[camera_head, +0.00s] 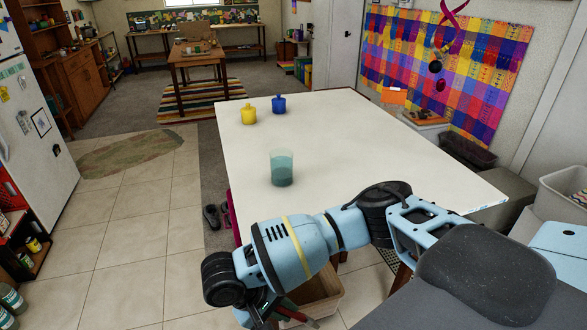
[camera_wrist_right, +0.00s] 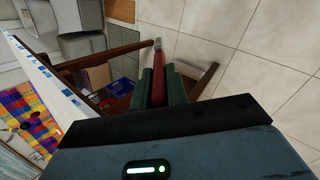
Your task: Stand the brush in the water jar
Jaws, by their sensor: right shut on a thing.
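The water jar (camera_head: 281,168) is a clear glass with teal water, standing upright on the white table (camera_head: 340,140) near its left edge. My right gripper (camera_head: 273,308) is low at the bottom of the head view, beyond the table's near edge and partly hidden by its own wrist. In the right wrist view its two green fingers (camera_wrist_right: 160,88) are shut on the brush (camera_wrist_right: 159,75), a red stick with a grey metal part at its far end. A piece of the brush shows in the head view (camera_head: 292,312). The brush is well away from the jar. My left gripper is out of view.
A yellow pot (camera_head: 248,114) and a blue pot (camera_head: 279,103) stand farther back on the table. The rest of the tabletop is clear. A cardboard-coloured box (camera_head: 318,299) sits low by the table, under my right arm. Tiled floor lies open to the left.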

